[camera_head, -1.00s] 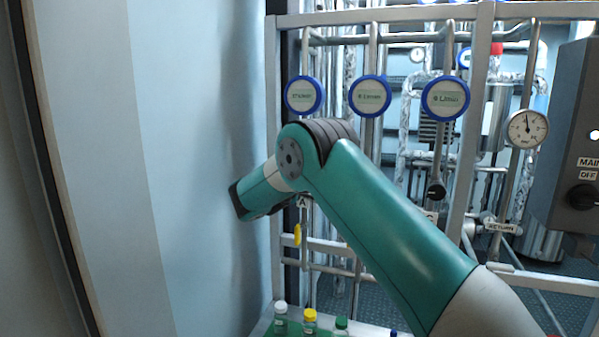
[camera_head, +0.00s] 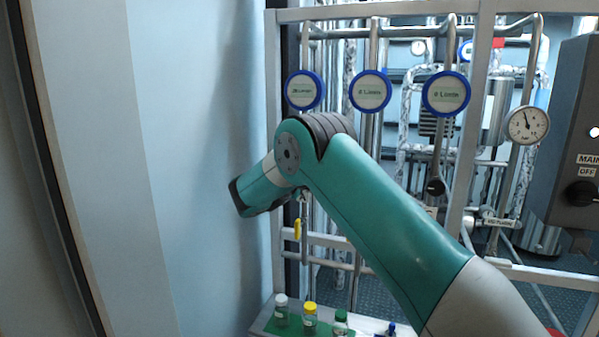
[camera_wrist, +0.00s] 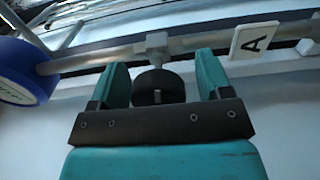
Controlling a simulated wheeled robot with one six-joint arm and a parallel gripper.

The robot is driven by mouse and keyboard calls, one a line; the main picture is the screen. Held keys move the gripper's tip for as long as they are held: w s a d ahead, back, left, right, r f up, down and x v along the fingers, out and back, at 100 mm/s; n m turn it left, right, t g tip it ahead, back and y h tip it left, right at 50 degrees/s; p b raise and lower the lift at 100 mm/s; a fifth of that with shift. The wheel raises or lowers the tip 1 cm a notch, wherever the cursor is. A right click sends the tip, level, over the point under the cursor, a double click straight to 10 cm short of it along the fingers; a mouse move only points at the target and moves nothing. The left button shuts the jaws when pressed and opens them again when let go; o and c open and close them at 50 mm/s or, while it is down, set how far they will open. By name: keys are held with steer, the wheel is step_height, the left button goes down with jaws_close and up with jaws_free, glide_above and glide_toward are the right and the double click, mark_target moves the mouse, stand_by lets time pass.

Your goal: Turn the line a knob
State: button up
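The line A knob (camera_wrist: 158,87) is a round black knob on a valve on a horizontal metal pipe in the wrist view. A white tag marked A (camera_wrist: 253,41) hangs to its right. My gripper (camera_wrist: 162,80) is open, its two teal fingers on either side of the knob. A gap shows between the knob and the right finger. The knob is close to the left finger, and I cannot tell whether they touch. In the head view my arm hides the knob and my fingertips.
Three blue-rimmed flow meters (camera_head: 304,90) are on the metal frame; a blue-rimmed disc (camera_wrist: 22,78) shows at left in the wrist view. A pressure gauge (camera_head: 528,125) and a grey switch box (camera_head: 575,150) stand at right. Several small bottles (camera_head: 310,315) stand below. A pale wall (camera_head: 190,170) is close at left.

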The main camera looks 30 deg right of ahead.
steer(key=b+v, duration=0.5)
steer(key=v, duration=1.2)
steer(key=shift+s+b, duration=0.2)
steer(key=shift+b, duration=0.15)
steer(key=shift+a, duration=0.15)
steer(key=shift+f, duration=0.1)
